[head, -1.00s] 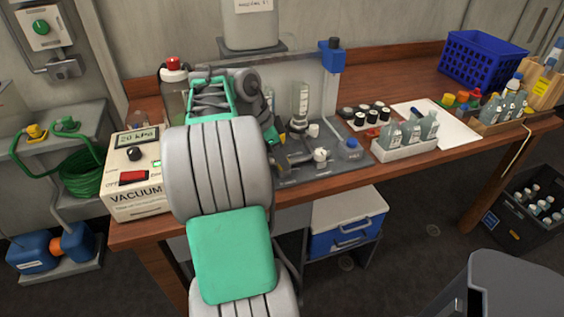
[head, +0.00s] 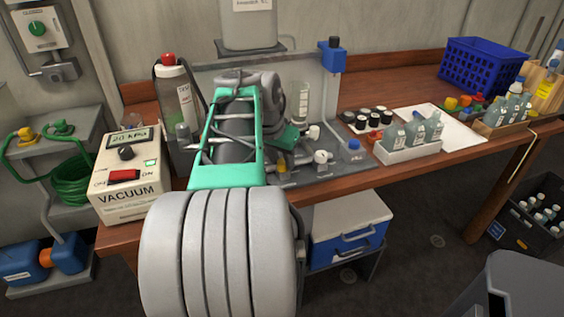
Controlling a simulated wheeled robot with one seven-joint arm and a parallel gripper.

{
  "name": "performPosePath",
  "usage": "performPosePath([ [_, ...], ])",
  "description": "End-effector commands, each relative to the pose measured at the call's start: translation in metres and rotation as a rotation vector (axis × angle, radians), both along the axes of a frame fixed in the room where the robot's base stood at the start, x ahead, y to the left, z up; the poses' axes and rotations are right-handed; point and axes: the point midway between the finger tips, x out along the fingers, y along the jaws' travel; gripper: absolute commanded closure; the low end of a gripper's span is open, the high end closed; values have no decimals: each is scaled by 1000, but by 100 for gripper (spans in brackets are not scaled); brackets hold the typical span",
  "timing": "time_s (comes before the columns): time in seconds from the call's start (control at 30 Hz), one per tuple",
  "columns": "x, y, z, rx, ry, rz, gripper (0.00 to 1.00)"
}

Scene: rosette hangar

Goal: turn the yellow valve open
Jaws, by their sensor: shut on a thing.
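A manifold plate (head: 325,172) with fittings stands on the wooden bench, just beyond my arm. A small patch of yellow, which I take for the yellow valve (head: 283,167), shows low beside my arm on this plate. Most of it is hidden, so I cannot tell its handle's angle. My gripper (head: 282,157) is down at this patch, its green and dark body partly in view and its fingertips mostly hidden behind my arm. It is shut on the valve. White knobs (head: 321,157) sit to the right of it.
A vacuum box (head: 128,180) reading 20 kPa and a red-capped bottle (head: 177,100) stand left of my arm. A measuring cylinder (head: 299,100) and a blue-topped post (head: 332,55) rise close by. A white bottle rack (head: 408,152) is to the right.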

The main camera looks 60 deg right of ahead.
Motion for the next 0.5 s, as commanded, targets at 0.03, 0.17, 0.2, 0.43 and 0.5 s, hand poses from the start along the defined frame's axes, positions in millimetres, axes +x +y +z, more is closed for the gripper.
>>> performPosePath([
  [0.03, -1, 0, -1, -1, -1, 14, 100],
  [0.17, -1, 0, 0, 0, 0, 47, 100],
  [0.2, -1, 0, 0, 0, 0, 53, 100],
  [0.43, 0, 0, 0, 0, 0, 67, 100],
  [0.5, 0, 0, 0, 0, 0, 67, 100],
])
